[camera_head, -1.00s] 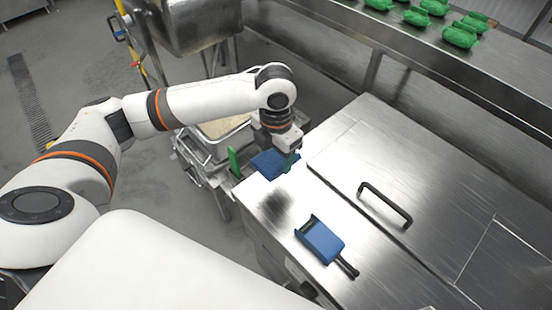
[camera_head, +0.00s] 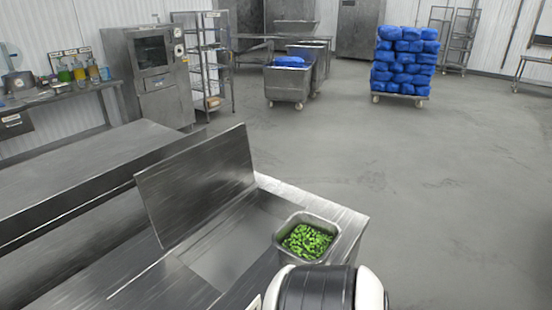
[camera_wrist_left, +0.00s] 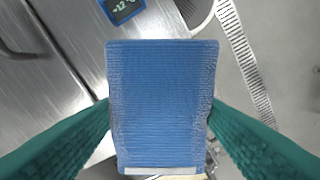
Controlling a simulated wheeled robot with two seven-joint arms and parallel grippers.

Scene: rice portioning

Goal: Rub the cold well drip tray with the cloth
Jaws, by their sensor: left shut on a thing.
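My left gripper (camera_wrist_left: 160,115) shows in the left wrist view, with a green finger on each side of a blue ribbed cloth (camera_wrist_left: 162,85). It is shut on the cloth, which spreads flat across the middle of the view with a pale strip at its lower edge. The steel counter top (camera_wrist_left: 60,75) shows to the left of the cloth, and the cloth covers what lies behind it. I cannot make out the cold well drip tray in either view. My left gripper is outside the head view, and my right gripper is in neither view.
In the head view, a steel counter (camera_head: 140,268) has a raised lid (camera_head: 197,185) and a pan (camera_head: 338,228) of green pieces. The floor between is clear. A temperature display (camera_wrist_left: 122,8) shows in the wrist view.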

